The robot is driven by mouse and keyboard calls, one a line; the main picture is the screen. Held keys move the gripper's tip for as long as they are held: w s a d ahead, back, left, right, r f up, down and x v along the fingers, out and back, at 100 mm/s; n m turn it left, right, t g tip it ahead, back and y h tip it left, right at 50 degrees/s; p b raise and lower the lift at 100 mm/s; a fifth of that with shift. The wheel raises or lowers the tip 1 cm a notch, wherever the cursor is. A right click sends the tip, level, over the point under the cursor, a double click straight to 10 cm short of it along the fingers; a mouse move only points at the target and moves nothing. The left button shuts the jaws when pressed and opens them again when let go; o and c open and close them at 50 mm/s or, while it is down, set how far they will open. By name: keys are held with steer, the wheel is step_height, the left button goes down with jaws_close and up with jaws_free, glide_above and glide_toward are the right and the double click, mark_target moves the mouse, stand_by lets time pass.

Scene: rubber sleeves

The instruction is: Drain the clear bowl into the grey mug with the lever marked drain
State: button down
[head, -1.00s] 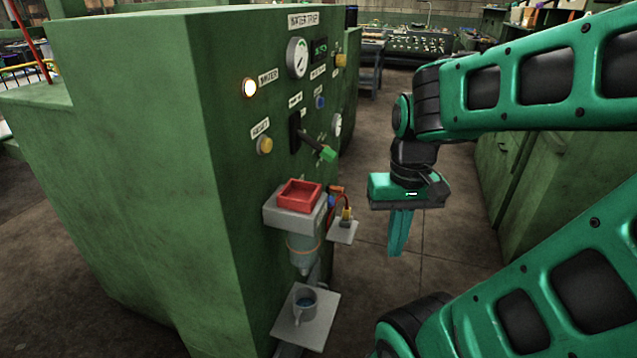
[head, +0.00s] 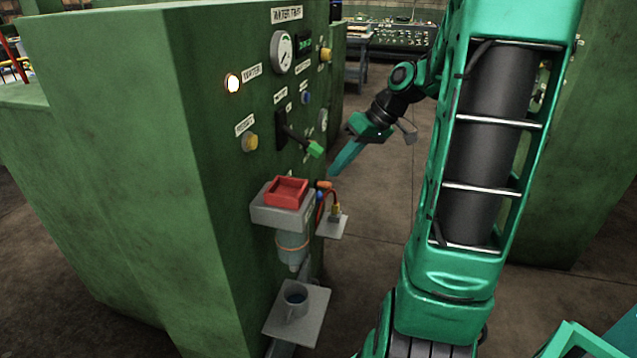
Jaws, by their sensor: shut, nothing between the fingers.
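The clear bowl (head: 291,247) hangs under a grey block on the green panel, with an orange band around it. The grey mug (head: 295,301) stands upright on a plate below the bowl's spout, with dark bluish liquid visible inside. A lever with a green grip (head: 315,149) sticks out from a black slot on the panel; the labels near it are too small to read, so I cannot tell which lever is marked drain. My gripper (head: 333,172) is shut and empty, pointing down and left, apart from the panel, just right of and below the green grip.
A red tray (head: 286,191) sits on top of the grey block. A small shelf (head: 332,226) with wires and a fitting juts out beside it. The panel carries a lit lamp (head: 232,83), a yellow knob (head: 250,142) and a gauge (head: 281,53). The floor right of the panel is open.

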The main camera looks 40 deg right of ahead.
steer(key=w+d, duration=0.1)
steer(key=w+d+r+n+t+y, duration=0.2)
steer(key=d, duration=0.1)
steer(key=shift+r, duration=0.2)
steer(key=w+a+f, duration=0.2)
steer(key=a+f, duration=0.3)
steer(key=f, duration=0.4)
steer(key=shift+w+a+f, duration=0.35)
steer(key=shift+a, duration=0.05)
steer(key=shift+s+d+f, duration=0.1)
stand_by(0.3)
